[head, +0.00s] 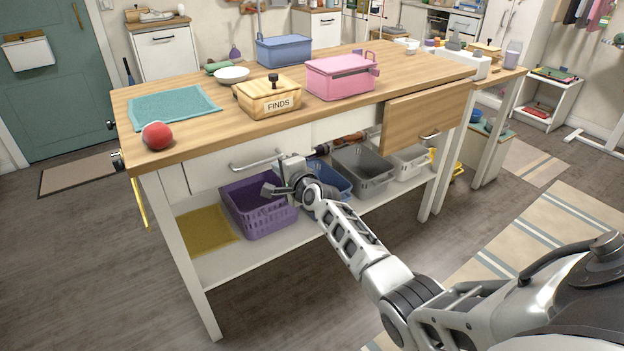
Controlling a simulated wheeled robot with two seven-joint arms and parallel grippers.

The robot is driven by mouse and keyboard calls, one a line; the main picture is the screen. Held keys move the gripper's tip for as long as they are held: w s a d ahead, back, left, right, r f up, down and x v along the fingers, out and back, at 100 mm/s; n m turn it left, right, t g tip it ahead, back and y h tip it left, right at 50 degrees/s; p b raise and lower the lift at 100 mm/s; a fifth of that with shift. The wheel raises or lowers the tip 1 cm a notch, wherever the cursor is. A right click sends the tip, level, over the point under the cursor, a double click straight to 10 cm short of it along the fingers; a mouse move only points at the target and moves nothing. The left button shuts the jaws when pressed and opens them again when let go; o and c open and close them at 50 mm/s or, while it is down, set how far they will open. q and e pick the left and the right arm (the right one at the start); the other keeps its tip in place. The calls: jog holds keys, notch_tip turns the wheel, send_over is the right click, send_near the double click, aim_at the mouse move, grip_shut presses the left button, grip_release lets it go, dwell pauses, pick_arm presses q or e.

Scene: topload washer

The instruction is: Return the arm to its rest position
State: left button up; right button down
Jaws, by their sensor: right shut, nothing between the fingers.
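My right arm reaches in from the lower right and stretches out toward the front of the wooden-topped table (215,115). My right gripper (272,186) is shut and empty. It is in front of the table, below the drawer handle (256,163) and over the purple basket (262,220) on the lower shelf. I cannot tell whether it touches the basket. My left gripper is not in view.
On the tabletop are a red ball (157,136), a teal cloth (173,104), a wooden FINDS box (268,97) and a pink box (341,77). A wooden panel with a handle (428,113) is at the table's right front. Floor in front is clear.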

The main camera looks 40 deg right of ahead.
jog(key=p+v, duration=0.2)
jog(key=v, duration=0.7)
jog(key=s+a+f+n+g+y, duration=0.1)
jog(key=s+a+f+n, duration=0.2)
jog(key=s+a+n, duration=0.3)
jog(key=s+a+f+n+g+y, duration=0.1)
jog(key=s+a+f+n, duration=0.3)
jog(key=s, duration=0.8)
jog(key=s+a+f+n+g+y, duration=0.1)
jog(key=s+a+f+n+g, duration=0.2)
jog(key=s+a+n, duration=0.6)
jog(key=shift+s+f+n+y, duration=0.3)
jog(key=shift+s+n+y, duration=0.1)
jog(key=shift+n, duration=0.6)
jog(key=shift+a, duration=0.15)
